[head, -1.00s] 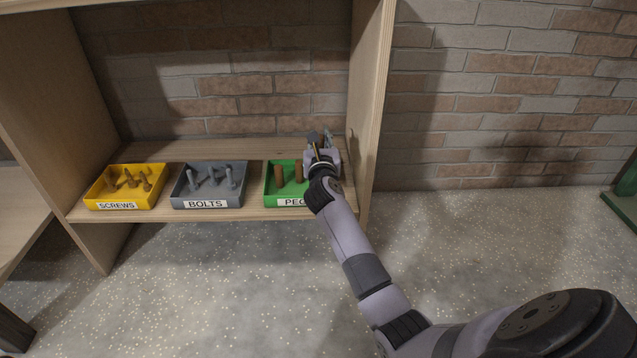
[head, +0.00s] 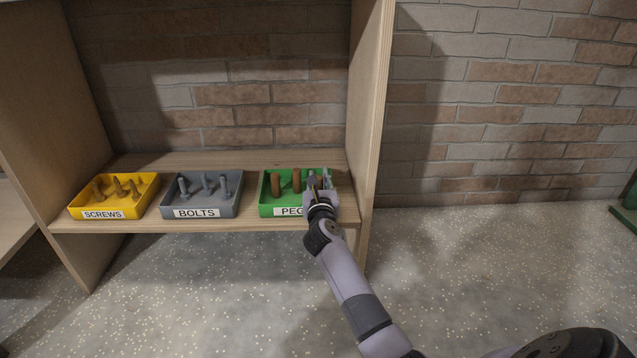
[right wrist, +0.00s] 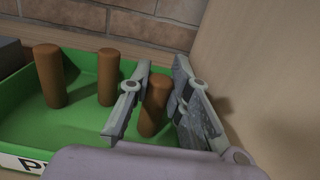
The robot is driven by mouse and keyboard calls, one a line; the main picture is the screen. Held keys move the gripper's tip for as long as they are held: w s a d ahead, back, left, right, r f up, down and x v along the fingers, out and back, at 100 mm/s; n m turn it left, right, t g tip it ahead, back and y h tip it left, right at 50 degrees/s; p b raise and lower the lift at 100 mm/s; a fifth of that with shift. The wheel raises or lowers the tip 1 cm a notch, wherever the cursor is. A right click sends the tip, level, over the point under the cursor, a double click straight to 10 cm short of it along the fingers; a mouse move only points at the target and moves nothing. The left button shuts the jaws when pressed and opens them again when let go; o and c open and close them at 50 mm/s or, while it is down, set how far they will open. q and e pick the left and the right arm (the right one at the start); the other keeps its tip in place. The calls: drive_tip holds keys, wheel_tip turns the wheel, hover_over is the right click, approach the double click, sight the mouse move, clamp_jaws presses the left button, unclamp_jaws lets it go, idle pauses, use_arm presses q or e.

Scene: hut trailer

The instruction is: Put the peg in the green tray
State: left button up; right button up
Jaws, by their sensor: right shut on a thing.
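The green tray (head: 267,199) with a "PEGS" label stands at the right end of the shelf. Two brown pegs stand upright in it, the left one (right wrist: 49,76) and the middle one (right wrist: 108,77) in the right wrist view. My right gripper (head: 320,180) is over the tray's right part. In the right wrist view its fingers (right wrist: 163,80) are on either side of a third brown peg (right wrist: 153,106), which is slightly tilted and low in the tray's right side. Whether this peg touches the tray floor is hard to tell. My left gripper is not in view.
A grey tray of bolts (head: 228,209) and a yellow tray of screws (head: 130,211) stand to the left on the wooden shelf (head: 258,223). The shelf's upright side panel (head: 368,120) is close to the right of the gripper. A brick wall is behind.

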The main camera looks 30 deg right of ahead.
drive_tip(key=o, duration=0.4)
drive_tip(key=shift+f, duration=0.1)
drive_tip(key=o, duration=0.4)
drive_tip(key=shift+o, duration=0.2)
